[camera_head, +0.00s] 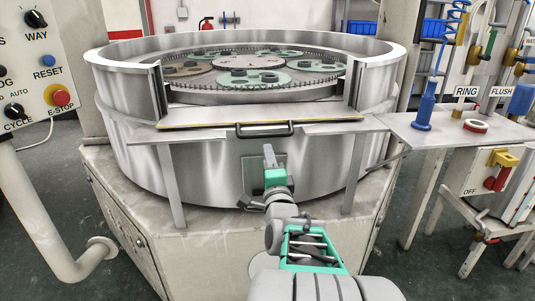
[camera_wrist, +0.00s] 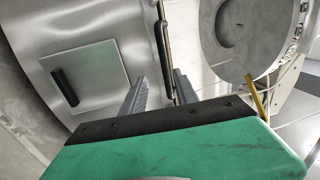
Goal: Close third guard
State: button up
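The guard (camera_head: 258,117) at the front gap of the round steel tub is folded down flat, like a shelf with a yellowish edge. Its black bar handle (camera_head: 265,130) is on the front edge. My gripper (camera_head: 269,152) is just below the handle, in front of the tub wall. A dark bar, which looks like the handle (camera_wrist: 162,52), shows just beyond the fingertips. I cannot tell whether they touch.
A square hatch (camera_wrist: 88,72) with a black pull is on the tub wall. Geared carriers lie on the lapping plate (camera_head: 250,88) inside. A side table (camera_head: 440,130) with a blue nozzle (camera_head: 424,108) stands right; a control panel (camera_head: 38,60) stands left.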

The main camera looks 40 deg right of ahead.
jog(key=shift+m, duration=0.3)
jog(key=x, duration=0.5)
jog(key=r+p+x, duration=0.1)
jog(key=x, duration=0.1)
jog(key=shift+d, duration=0.55)
jog(key=shift+c, duration=0.4)
grip_shut()
